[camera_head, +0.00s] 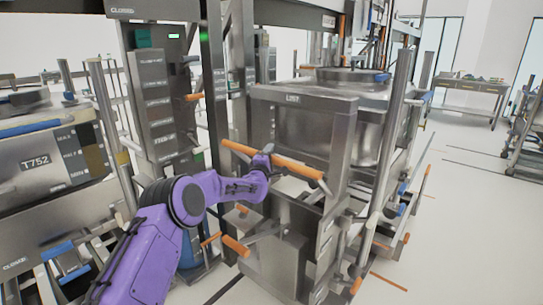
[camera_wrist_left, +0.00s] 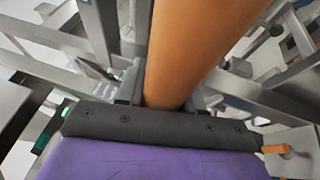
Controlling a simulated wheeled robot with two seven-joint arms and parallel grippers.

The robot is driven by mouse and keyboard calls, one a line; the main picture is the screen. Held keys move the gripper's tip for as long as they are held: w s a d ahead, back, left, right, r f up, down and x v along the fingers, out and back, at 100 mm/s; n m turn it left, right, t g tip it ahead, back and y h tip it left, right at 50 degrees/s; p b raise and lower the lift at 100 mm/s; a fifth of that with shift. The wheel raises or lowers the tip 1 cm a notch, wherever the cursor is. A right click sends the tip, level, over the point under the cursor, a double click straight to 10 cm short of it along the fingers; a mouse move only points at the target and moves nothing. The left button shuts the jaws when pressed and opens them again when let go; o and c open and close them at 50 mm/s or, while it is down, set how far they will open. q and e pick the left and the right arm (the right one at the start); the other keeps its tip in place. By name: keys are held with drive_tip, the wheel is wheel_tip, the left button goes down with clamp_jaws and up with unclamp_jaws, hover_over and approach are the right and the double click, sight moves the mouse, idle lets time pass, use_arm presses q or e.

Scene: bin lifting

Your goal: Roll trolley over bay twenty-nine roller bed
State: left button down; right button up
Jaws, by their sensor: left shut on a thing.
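The steel trolley (camera_head: 300,125) stands upright in the middle of the head view, with a small label on its top plate. An orange push handle (camera_head: 290,165) runs across its front. My left gripper (camera_head: 264,158) is shut on this handle near its left part. In the left wrist view the orange handle (camera_wrist_left: 195,45) fills the middle, between the fingers of the gripper (camera_wrist_left: 150,98). A large round steel vessel (camera_head: 345,120) shows behind the top plate. I cannot make out a roller bed or a bay number. My right gripper is not in view.
A steel unit marked T752 (camera_head: 55,160) stands at the left. A grey column with labels (camera_head: 155,105) stands close to the trolley's left side. A steel table (camera_head: 468,97) is at the far right. The pale floor (camera_head: 460,220) on the right is open.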

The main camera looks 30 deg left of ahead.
use_arm(q)
drive_tip(key=shift+f, duration=0.55)
drive_tip(key=c, duration=0.8)
unclamp_jaws()
drive_tip(key=shift+r, duration=0.2)
drive_tip(key=b+v, duration=0.1)
drive_tip(key=v, duration=0.9)
drive_tip(key=shift+s, duration=0.2)
